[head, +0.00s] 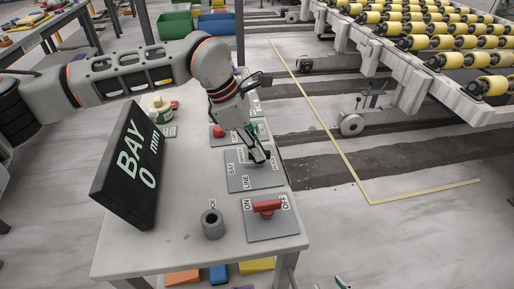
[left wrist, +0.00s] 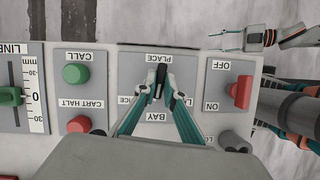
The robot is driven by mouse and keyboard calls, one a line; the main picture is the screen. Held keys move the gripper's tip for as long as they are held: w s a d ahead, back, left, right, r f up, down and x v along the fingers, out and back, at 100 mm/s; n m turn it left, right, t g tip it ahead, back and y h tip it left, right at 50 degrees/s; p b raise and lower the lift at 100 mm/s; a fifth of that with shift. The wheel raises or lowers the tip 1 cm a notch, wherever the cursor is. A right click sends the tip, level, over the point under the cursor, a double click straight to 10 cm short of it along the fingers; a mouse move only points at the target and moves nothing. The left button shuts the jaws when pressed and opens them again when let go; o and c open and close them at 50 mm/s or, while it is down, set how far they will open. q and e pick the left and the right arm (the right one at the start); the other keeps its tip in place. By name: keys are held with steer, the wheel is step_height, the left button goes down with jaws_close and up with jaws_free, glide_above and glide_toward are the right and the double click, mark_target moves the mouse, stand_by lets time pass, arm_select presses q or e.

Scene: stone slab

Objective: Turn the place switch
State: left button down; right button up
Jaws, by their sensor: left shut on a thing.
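The place switch (left wrist: 160,80) is a dark knob on a grey panel (head: 243,183) with labels PLACE, LINE and BAY around it. In the left wrist view the knob stands roughly upright in the picture, its top towards the PLACE label (left wrist: 165,58). My left gripper (head: 259,158) reaches down over this panel and is shut on the knob, with one fingertip on each side. The fingers hide part of the knob and of the labels. My right gripper (left wrist: 228,42) shows at the upper right of the left wrist view, apart from the panel, its fingers spread and empty.
A red ON/OFF handle (head: 266,208) sits on the nearer panel, with a grey knob (head: 212,224) beside it. A green button (left wrist: 76,74), a red button (left wrist: 80,125) and a slider (left wrist: 10,96) lie beyond. A black display (head: 132,168) reads BAY 0 mm.

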arm_select(q)
steer(key=m, duration=0.2)
steer(key=m+g, duration=0.1)
steer(key=m, duration=0.1)
steer(key=shift+w+g+b, duration=0.2)
steer(key=shift+g+b, duration=0.1)
steer(key=shift+b, duration=0.05)
steer(key=shift+m+g+b, duration=0.5)
steer(key=shift+m+b, duration=0.05)
steer(key=shift+m, duration=0.85)
steer(key=shift+y, duration=0.3)
steer(key=shift+r+m, duration=0.1)
steer(key=shift+m, duration=0.3)
steer(key=c, duration=2.1)
jaws_free()
steer(key=shift+c, duration=0.2)
